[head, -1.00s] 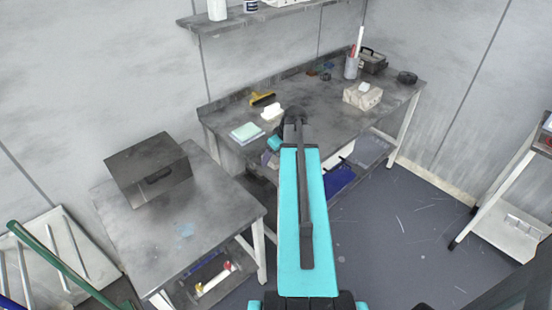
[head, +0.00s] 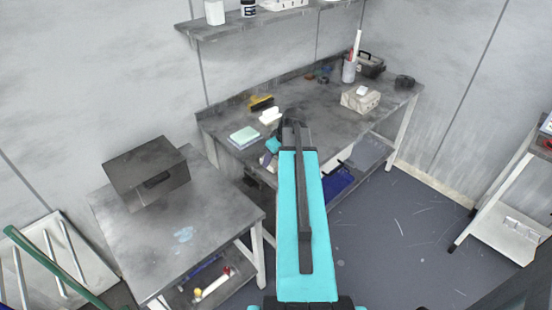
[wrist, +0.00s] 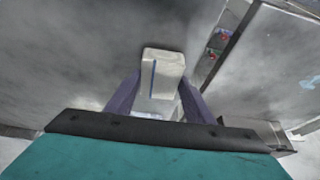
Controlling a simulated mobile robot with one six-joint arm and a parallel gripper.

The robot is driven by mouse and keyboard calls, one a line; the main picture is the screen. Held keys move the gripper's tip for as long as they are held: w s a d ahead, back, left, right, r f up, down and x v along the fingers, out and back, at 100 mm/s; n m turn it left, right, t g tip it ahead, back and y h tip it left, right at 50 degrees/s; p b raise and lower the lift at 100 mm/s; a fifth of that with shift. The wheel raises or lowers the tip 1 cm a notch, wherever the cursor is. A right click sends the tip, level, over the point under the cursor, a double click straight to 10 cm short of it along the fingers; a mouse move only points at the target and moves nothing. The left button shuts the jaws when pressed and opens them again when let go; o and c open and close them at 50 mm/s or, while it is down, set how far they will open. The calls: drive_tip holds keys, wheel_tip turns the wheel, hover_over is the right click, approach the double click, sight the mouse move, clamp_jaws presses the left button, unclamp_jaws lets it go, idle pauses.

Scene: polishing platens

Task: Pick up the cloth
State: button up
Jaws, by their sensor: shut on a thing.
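A folded off-white cloth with a blue stripe (wrist: 163,72) shows in the wrist view between the purple fingers of my gripper (wrist: 158,98). My gripper is shut on it, with the cloth's end standing out beyond the fingertips. In the head view my gripper (head: 268,160) is mostly hidden behind my teal arm, near the front edge of the long grey bench (head: 225,118). The held cloth cannot be made out clearly there.
A pale green pad (head: 244,136), a white object (head: 270,116) and a yellow-and-black brush (head: 261,103) lie on the bench near my gripper. A beige box (head: 360,99) and a pen cup (head: 349,70) stand further right. A lower table (head: 215,222) holds a dark box (head: 147,172).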

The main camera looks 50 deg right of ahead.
drive_tip(key=shift+r+b, duration=0.4)
drive_tip(key=shift+r, duration=0.85)
drive_tip(key=shift+s+d+r, duration=0.1)
drive_tip(key=shift+s+r, duration=0.1)
drive_tip(key=shift+s, duration=0.05)
drive_tip(key=s+d+b, duration=0.1)
drive_tip(key=s+d, duration=0.1)
drive_tip(key=s, duration=0.5)
drive_tip(key=s+d+r+b, duration=0.1)
drive_tip(key=s+d+b, duration=0.1)
drive_tip(key=s, duration=0.5)
drive_tip(key=shift+s+d+r, duration=0.25)
drive_tip(key=shift+d, duration=0.5)
